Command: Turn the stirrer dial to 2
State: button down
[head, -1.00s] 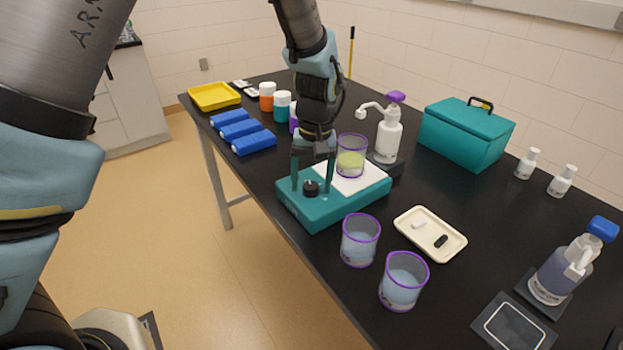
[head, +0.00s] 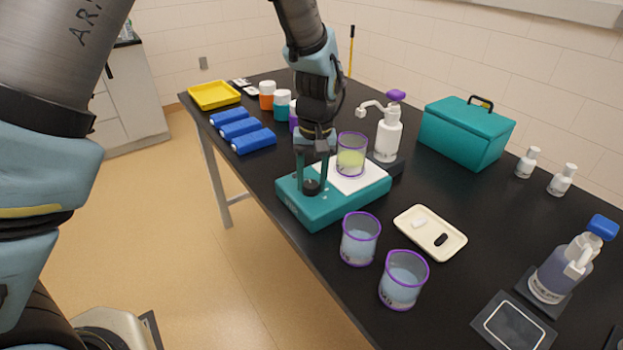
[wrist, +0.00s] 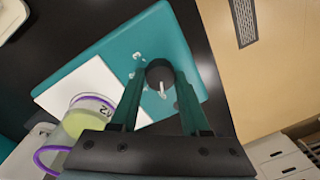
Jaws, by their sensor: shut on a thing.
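The teal stirrer (head: 338,205) stands on the black table with a white top plate. Its black dial (head: 312,187) is on the front part of the teal body. In the wrist view the dial (wrist: 161,75) shows a white pointer mark, with small white markings on the body beside it; the numerals are too small to read. My gripper (head: 312,184) points down over the stirrer, its fingers shut on the dial from both sides. A beaker (head: 351,156) with a purple rim and yellow-green liquid stands on the white plate; it also shows in the wrist view (wrist: 83,117).
Two purple-rimmed beakers with bluish liquid (head: 360,240) (head: 403,280) stand right of the stirrer, near the front edge. A cream tray (head: 456,247) holds small bars. A white pump bottle (head: 387,138) stands close behind. Blue racks (head: 254,142) lie to the left.

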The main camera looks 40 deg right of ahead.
jog(key=m+b, duration=0.1)
jog(key=m, duration=0.3)
jog(key=shift+m, duration=0.3)
jog(key=m, duration=0.4)
jog(key=shift+m, duration=0.3)
jog(key=m, duration=0.4)
jog(key=shift+a+r+m+h, duration=0.1)
jog(key=shift+m+h, duration=0.2)
jog(key=shift+m+p, duration=0.5)
jog(key=shift+m, duration=1.5)
jog(key=shift+c, duration=1.9)
grip_release()
